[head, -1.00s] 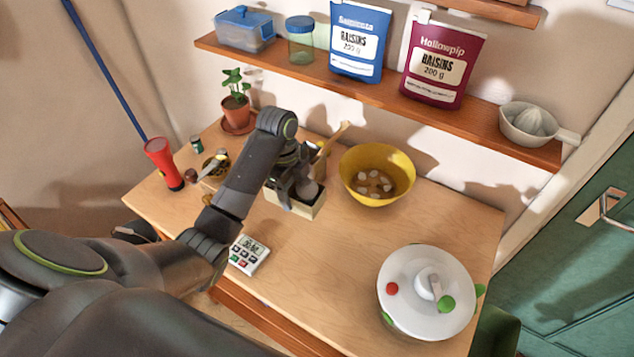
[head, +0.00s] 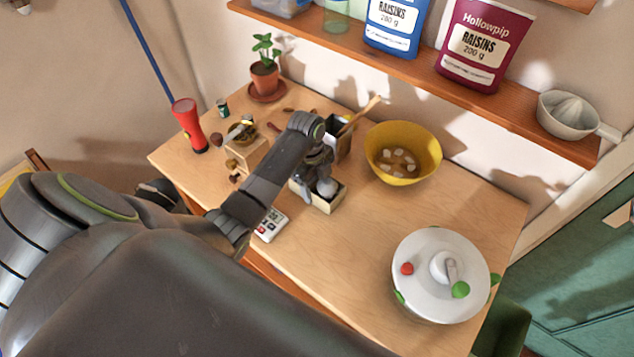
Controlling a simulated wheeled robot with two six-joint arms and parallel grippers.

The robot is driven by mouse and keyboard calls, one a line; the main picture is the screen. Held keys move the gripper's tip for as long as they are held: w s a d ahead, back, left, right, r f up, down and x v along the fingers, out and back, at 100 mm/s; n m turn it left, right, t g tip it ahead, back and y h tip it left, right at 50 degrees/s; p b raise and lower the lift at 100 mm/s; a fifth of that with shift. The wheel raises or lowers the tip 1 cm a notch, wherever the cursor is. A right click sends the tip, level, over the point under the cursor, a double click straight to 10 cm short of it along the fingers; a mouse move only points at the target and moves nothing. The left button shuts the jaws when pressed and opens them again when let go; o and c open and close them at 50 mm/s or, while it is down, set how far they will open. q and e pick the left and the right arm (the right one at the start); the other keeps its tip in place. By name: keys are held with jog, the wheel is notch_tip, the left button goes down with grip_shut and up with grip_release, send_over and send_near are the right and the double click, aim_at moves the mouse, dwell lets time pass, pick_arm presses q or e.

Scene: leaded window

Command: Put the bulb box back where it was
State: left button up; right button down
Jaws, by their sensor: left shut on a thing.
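The bulb box (head: 327,203) is a small pale open-topped box with a whitish round bulb (head: 326,187) in it. It is near the middle of the table, left of and in front of the yellow bowl. My left gripper (head: 318,184) reaches down over the box and is shut on it; its fingers and wrist hide part of the box. The box looks upright. I cannot tell whether its base touches the table. My right gripper is not in view.
The yellow bowl (head: 402,152), a dark holder (head: 342,147) with a wooden spoon, and the calculator-like device (head: 270,225) are close by. A white lidded pot (head: 440,275) stands at front right. The table (head: 350,255) is bare between the box and pot.

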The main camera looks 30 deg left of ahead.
pick_arm(q)
jog(key=shift+f, duration=0.2)
jog(key=o, duration=1)
